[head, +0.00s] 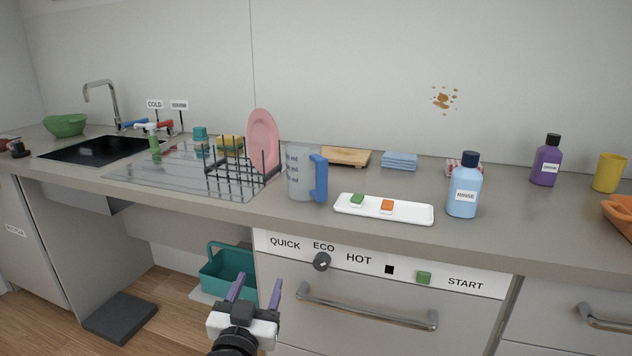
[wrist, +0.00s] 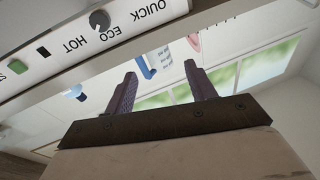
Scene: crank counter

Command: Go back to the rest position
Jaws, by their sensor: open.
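My gripper (head: 256,290) is low in front of the counter, left of the dishwasher panel's handle in the head view. Its two purple fingers stand apart and point upward, with nothing between them. The wrist view also shows my gripper (wrist: 160,88) open and empty. The panel (head: 375,263) reads QUICK, ECO, HOT and START. Its dark knob (head: 321,261) sits below the word ECO, and the knob also shows in the wrist view (wrist: 99,20). A green button (head: 424,277) is beside START.
The handle (head: 370,313) sticks out below the panel. A teal caddy (head: 228,274) stands behind my gripper under the counter. On the counter are a measuring jug (head: 302,175), a white tray (head: 345,211), a blue RINSE bottle (head: 464,190) and a dish rack (head: 235,172). Floor at left is partly clear.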

